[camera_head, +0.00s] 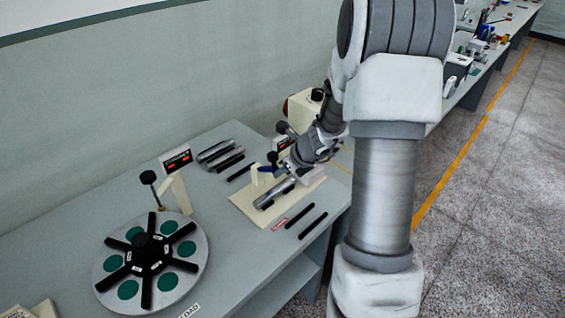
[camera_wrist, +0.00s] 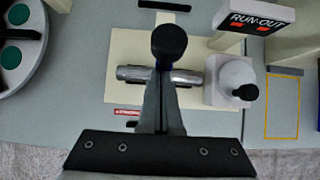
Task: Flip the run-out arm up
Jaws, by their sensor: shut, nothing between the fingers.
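My gripper (camera_wrist: 160,72) is shut and empty above the cream plate (camera_wrist: 118,48); in the head view (camera_head: 268,170) it points down and left. A silver rod (camera_wrist: 132,73) lies across the plate below my fingers; it also shows in the head view (camera_head: 270,197). A round black knob (camera_wrist: 168,40) stands at my fingertips and hides its own stem; I cannot tell whether they touch. A sign reading RUN-OUT (camera_wrist: 255,20) stands to the right, behind a white block (camera_wrist: 214,92) with a rounded white part and a black stub (camera_wrist: 246,92). I cannot tell which part is the run-out arm.
A round grey plate with a black spoked hub (camera_head: 148,250) and green discs stands at the left. Near it are a post with a black knob (camera_head: 148,177) and a red-lit display (camera_head: 177,158). Dark rods (camera_head: 313,226) lie near the bench's front edge.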

